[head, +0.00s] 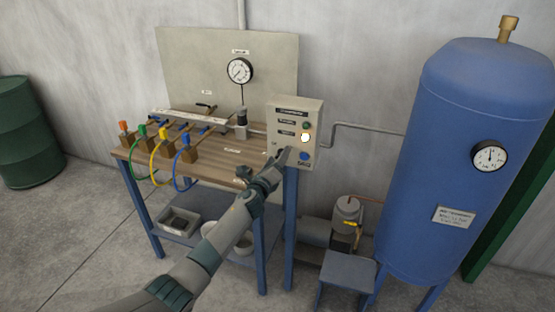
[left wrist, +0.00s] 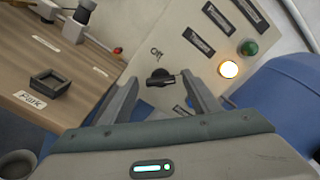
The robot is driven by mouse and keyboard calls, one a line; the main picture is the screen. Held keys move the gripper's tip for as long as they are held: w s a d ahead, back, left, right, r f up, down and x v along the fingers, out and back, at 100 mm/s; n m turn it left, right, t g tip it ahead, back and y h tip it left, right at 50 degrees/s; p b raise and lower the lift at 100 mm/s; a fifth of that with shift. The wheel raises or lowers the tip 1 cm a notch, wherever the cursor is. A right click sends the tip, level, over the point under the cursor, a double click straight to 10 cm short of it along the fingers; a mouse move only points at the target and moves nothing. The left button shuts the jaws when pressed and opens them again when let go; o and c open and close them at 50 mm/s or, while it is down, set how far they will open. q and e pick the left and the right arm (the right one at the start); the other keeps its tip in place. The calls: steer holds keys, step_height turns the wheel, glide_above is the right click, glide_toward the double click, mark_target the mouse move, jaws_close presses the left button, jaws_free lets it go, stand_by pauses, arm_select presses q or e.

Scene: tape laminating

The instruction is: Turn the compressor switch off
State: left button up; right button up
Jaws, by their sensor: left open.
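The compressor switch is a black rotary knob (left wrist: 160,78) on a beige control box (head: 292,115). In the left wrist view an "Off" label stands just above the knob, and the knob's handle points to the right in that picture. My left gripper (left wrist: 165,92) is open, with one finger on each side of the knob. I cannot tell whether the fingers touch it. In the head view my left gripper (head: 284,157) is at the lower left of the box and hides the knob. A white lamp (left wrist: 229,69) on the box is lit, beside a green button (left wrist: 249,48).
A wooden bench (head: 225,170) with coloured valves and hoses stands left of the box. A blue tank (head: 430,170) with a gauge stands to the right. A small compressor (head: 346,220) sits low between them. A blue button (head: 304,155) is close to my gripper.

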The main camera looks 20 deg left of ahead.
arm_select(q)
steer(key=shift+w, duration=0.1)
steer(key=c, duration=1.1)
steer(key=shift+o, duration=0.2)
steer(key=shift+n, duration=0.4)
steer(key=shift+f+n+b, duration=0.2)
steer(key=shift+n+b, duration=0.6)
steer(key=shift+n, duration=3.5)
steer(key=shift+f+n+b, duration=0.15)
steer(key=shift+n+b, duration=0.6)
steer(key=shift+n, duration=3.55)
